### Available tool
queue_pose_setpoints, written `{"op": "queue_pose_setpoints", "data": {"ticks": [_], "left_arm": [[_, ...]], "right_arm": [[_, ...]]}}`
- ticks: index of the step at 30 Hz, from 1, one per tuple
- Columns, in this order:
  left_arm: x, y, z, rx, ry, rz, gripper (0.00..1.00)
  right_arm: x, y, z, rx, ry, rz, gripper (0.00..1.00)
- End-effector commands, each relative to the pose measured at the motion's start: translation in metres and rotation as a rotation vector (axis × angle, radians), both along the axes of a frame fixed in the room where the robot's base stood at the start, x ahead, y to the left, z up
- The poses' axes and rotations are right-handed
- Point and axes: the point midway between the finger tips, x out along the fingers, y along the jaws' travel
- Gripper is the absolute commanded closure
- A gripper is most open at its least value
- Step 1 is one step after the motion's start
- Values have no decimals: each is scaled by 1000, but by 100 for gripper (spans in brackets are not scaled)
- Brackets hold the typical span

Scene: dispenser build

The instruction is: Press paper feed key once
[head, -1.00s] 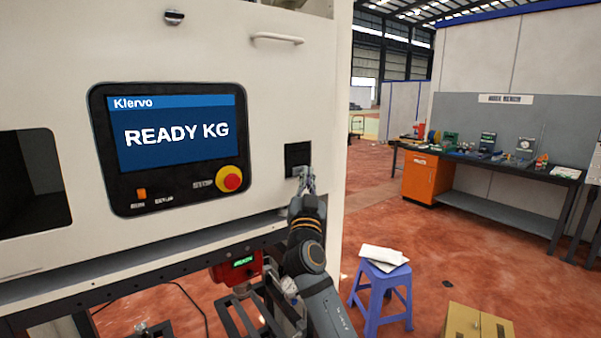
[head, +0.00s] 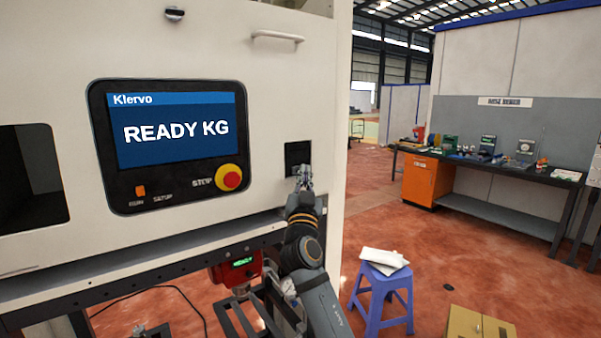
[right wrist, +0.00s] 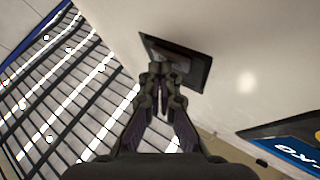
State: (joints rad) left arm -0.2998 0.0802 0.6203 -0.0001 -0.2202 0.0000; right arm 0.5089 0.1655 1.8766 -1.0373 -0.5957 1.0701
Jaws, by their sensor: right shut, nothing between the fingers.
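A small black square panel (head: 298,157) is set in the cream machine front, to the right of the screen panel. It also shows in the right wrist view (right wrist: 190,62). My right gripper (head: 303,172) is shut and empty, its fingertips at the lower part of this black panel. In the right wrist view its fingertips (right wrist: 160,68) overlap the panel; I cannot tell whether they touch it. The fingers hide part of the panel, and no key label is readable there. My left gripper is not in view.
The machine's screen (head: 175,132) reads "READY KG", with a yellow and red stop button (head: 229,177) below it. A red device (head: 237,268) sits under the machine's ledge. A blue stool (head: 385,290) with white packets and a workbench (head: 480,172) stand at the right.

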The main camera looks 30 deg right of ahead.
Motion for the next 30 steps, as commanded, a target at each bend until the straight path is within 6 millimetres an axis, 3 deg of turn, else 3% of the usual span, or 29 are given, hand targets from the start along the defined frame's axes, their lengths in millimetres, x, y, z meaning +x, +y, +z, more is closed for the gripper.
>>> {"op": "queue_pose_setpoints", "data": {"ticks": [21,30], "left_arm": [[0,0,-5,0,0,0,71],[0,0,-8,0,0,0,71]], "right_arm": [[5,0,0,0,1,0,100],[-8,-1,-1,0,0,0,100]]}}
